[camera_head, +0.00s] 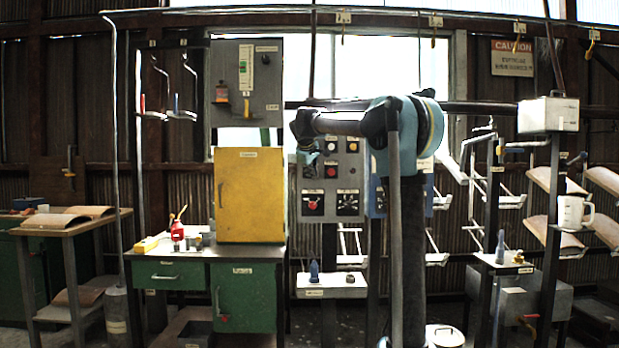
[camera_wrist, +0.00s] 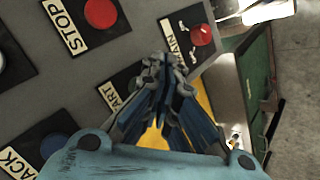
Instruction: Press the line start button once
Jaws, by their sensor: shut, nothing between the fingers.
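The grey control panel (camera_head: 332,205) stands behind my arm in the head view; its sloped face also shows in the wrist view (camera_wrist: 75,85). In the head view my gripper (camera_head: 308,150) is at the panel's upper left.
Near the fingertips are a red button with a STOP label (camera_wrist: 68,26) and a red MAIN knob (camera_wrist: 202,35). A blue button (camera_wrist: 54,145) lies at lower left. A yellow cabinet (camera_head: 249,195) stands left of the panel; a small shelf (camera_head: 330,291) is below it.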

